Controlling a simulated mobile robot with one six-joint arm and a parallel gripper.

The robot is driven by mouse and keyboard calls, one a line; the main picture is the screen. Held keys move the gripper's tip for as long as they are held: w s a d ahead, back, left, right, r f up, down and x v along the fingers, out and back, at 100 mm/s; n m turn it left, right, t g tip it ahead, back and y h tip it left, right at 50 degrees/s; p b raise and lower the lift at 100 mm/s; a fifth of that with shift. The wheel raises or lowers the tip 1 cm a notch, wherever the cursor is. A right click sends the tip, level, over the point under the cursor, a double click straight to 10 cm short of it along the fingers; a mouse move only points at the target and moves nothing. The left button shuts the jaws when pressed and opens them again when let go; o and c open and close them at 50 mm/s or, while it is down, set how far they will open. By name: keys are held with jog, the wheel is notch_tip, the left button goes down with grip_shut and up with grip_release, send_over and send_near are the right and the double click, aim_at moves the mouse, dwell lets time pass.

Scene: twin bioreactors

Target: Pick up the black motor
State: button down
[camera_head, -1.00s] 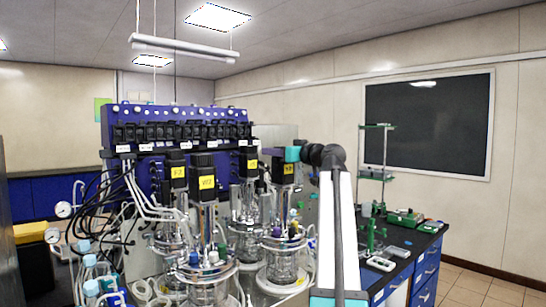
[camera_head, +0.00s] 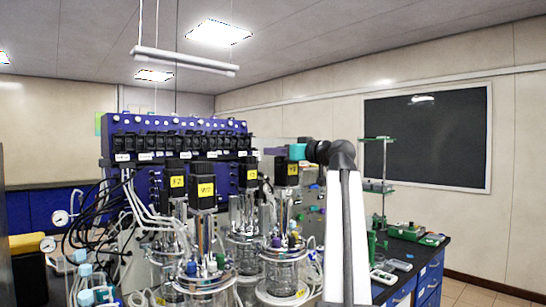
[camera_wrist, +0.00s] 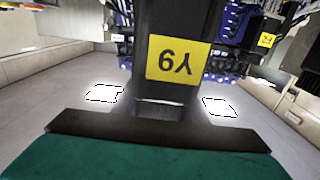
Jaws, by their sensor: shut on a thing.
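The black motor (camera_head: 287,173) with a yellow label is at the back right of the group of vessels, above a steel-topped glass vessel (camera_head: 283,268). My gripper (camera_head: 291,154) reaches it from the right and is shut on its upper part. In the wrist view the motor (camera_wrist: 178,20) stands straight ahead of the gripper (camera_wrist: 165,108), its yellow label upside down. The motor hides the fingertips there. I cannot tell whether the motor's lower end is clear of the vessel.
A blue control rack (camera_head: 180,140) stands behind. Tubes and cables crowd the left. A dark bench (camera_head: 425,255) lies at the right.

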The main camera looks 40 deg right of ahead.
aim_at(287, 167)
jog(key=s+a+r+b, duration=0.1)
jog(key=s+a+b, duration=0.1)
jog(key=s+a, duration=0.4)
jog(key=s, duration=0.2)
jog(key=shift+s+r, duration=0.15)
jog(key=shift+s, duration=0.2)
dwell(0.3)
